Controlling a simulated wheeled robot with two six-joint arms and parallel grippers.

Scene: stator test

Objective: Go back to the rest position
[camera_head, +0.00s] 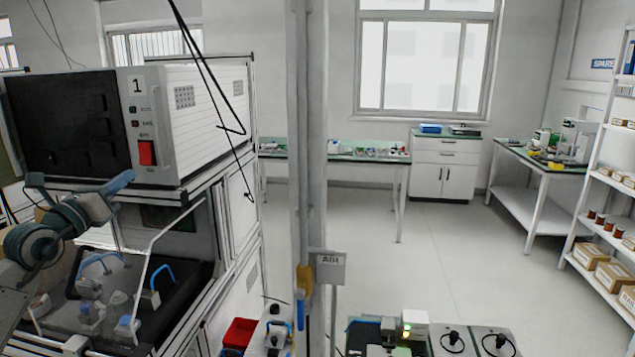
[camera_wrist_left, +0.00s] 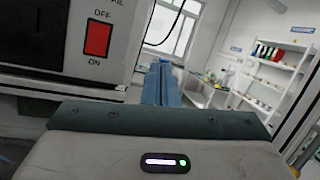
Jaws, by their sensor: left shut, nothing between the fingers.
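My left gripper (camera_head: 120,183) comes in from the left in the head view, with its blue-grey fingers raised just in front of the box marked 1 (camera_head: 210,115), a little below the box's red switch (camera_head: 146,153). In the left wrist view the fingers (camera_wrist_left: 162,82) are together with nothing between them. The red switch (camera_wrist_left: 98,38), labelled OFF above and ON below, is left of them, apart from the fingertips. My right gripper does not show in either view.
Below my left arm is a dark test bay (camera_head: 180,300) with blue-handled clamps and a frame. A grey post (camera_head: 312,150) stands in the middle. A red bin (camera_head: 240,333) is at the bottom. Open floor (camera_head: 440,250) lies beyond, with shelves (camera_head: 605,190) at the right.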

